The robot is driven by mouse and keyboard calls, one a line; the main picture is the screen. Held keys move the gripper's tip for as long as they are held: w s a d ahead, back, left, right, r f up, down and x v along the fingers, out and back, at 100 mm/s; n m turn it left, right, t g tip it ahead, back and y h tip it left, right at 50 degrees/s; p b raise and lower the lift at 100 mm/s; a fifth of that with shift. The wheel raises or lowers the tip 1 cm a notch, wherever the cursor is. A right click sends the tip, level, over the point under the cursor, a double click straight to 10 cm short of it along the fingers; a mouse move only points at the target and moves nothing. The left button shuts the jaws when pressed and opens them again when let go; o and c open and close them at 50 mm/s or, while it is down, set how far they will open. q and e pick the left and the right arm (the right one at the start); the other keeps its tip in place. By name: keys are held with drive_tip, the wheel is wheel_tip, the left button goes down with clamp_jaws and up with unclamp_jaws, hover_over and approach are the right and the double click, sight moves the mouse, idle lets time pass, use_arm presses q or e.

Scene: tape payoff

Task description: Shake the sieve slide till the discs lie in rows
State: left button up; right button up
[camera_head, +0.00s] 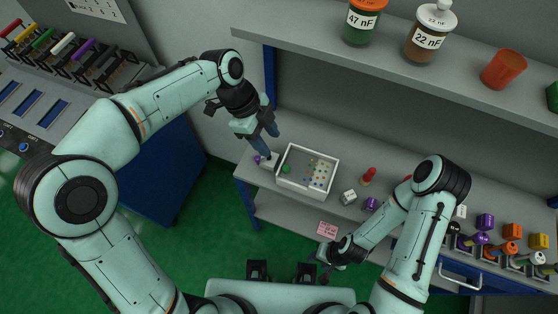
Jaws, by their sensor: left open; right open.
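The sieve slide appears to be the white-rimmed shallow tray (335,176) on the grey bench. Small coloured discs (318,172) lie mostly in its right half, roughly grouped; whether they form rows is too small to tell. A green round piece (286,169) is at its left side. A pale handle-like part (270,161) sits at the tray's left edge. My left gripper (267,140) is open, with its blue fingers just above this pale part; contact cannot be told. My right gripper (325,262) is open and empty, low in front of the bench, apart from the tray.
A white cube (348,197), a red peg-like piece (368,176) and a purple piece (371,204) stand right of the tray. A pink label (327,229) is on the front edge. A shelf with jars (427,36) overhangs the bench. Several coloured pieces (484,222) crowd the right end.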

sight(285, 167)
use_arm(q)
drive_tip(key=x, duration=1.1)
drive_tip(key=shift+f+b, duration=0.15)
drive_tip(key=shift+b, duration=0.25)
use_arm(e)
drive_tip(key=shift+s+f, duration=0.3)
drive_tip(key=shift+f, duration=0.25)
